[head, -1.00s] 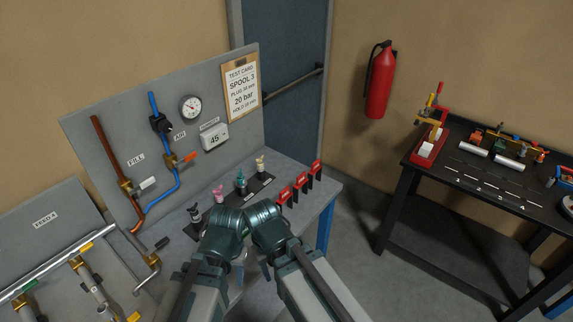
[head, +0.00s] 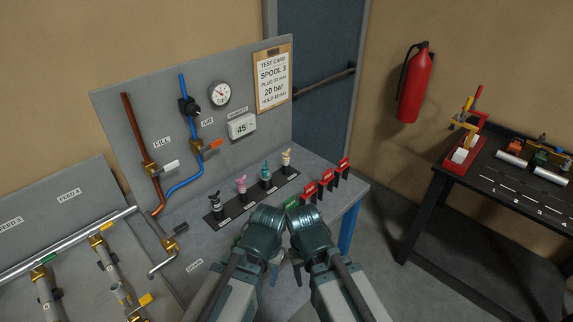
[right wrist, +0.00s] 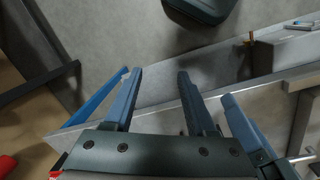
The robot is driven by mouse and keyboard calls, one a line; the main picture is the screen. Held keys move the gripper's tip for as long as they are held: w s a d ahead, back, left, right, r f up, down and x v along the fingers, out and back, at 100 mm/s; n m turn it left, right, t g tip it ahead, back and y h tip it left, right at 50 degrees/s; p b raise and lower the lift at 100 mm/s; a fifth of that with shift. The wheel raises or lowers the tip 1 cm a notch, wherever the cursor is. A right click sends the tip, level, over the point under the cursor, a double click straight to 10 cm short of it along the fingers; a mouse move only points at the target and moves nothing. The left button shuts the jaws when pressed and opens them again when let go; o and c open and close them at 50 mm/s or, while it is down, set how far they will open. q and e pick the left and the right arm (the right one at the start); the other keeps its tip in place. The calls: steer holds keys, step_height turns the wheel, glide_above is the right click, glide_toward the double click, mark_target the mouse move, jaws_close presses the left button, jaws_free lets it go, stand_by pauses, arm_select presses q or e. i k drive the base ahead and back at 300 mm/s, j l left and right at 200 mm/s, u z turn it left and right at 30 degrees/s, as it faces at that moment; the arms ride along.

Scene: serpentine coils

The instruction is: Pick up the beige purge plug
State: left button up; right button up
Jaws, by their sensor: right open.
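The beige purge plug (head: 287,159) stands upright in the dark plug rack (head: 228,209) on the bench, at the rack's far right end. Teal (head: 266,174), pink (head: 241,185) and black (head: 215,204) plugs stand in the same rack. My right gripper (head: 298,272) is in front of the rack, nearer to me, and apart from the beige plug. Its two fingers are spread and empty in the right wrist view (right wrist: 157,82). My left gripper (head: 273,273) is close beside it; its fingers are mostly hidden behind the wrist.
The grey panel (head: 150,100) with pipes and gauge rises behind. A black table (head: 500,190) stands at right across open floor.

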mark_target(285, 160)
steer(key=u, duration=1.75)
steer(key=z, duration=1.75)
steer(key=i+l+u, duration=0.1)
steer(key=u, duration=1)
steer(key=l+u, duration=0.45)
steer(key=l, duration=0.15)
steer(key=k+l+u, duration=0.2)
steer(key=l+u, duration=0.25)
steer(key=l, duration=0.1)
